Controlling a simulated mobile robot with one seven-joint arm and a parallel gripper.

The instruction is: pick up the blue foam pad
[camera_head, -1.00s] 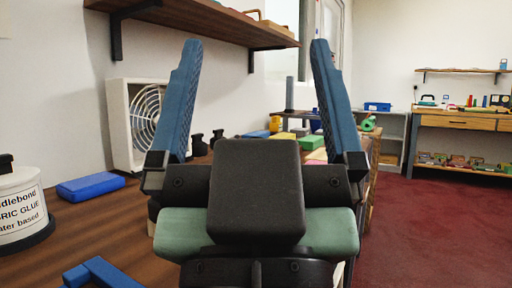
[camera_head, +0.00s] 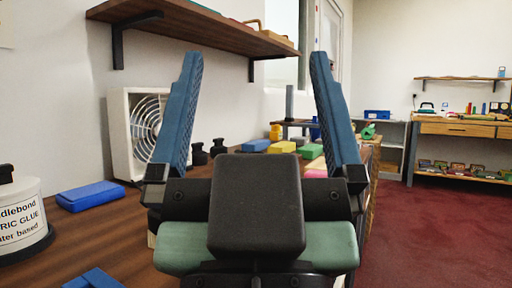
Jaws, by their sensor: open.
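My gripper (camera_head: 252,58) is open and empty, its two blue ridged fingers pointing up in the middle of the view. A flat blue pad (camera_head: 90,195) lies on the brown wooden counter (camera_head: 75,245) at the left, near the wall and apart from my gripper. A paler blue block (camera_head: 255,145) lies farther back on the counter, seen between the fingers. I cannot tell for certain which of these is the foam pad. Another blue object (camera_head: 95,279) is cut off by the bottom edge.
A white glue tub (camera_head: 20,215) stands at the left edge. A white box fan (camera_head: 122,140) stands against the wall. Yellow and green blocks (camera_head: 310,151) and small black items (camera_head: 198,154) sit farther back. A wooden shelf (camera_head: 200,22) hangs above. Red floor is clear at right.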

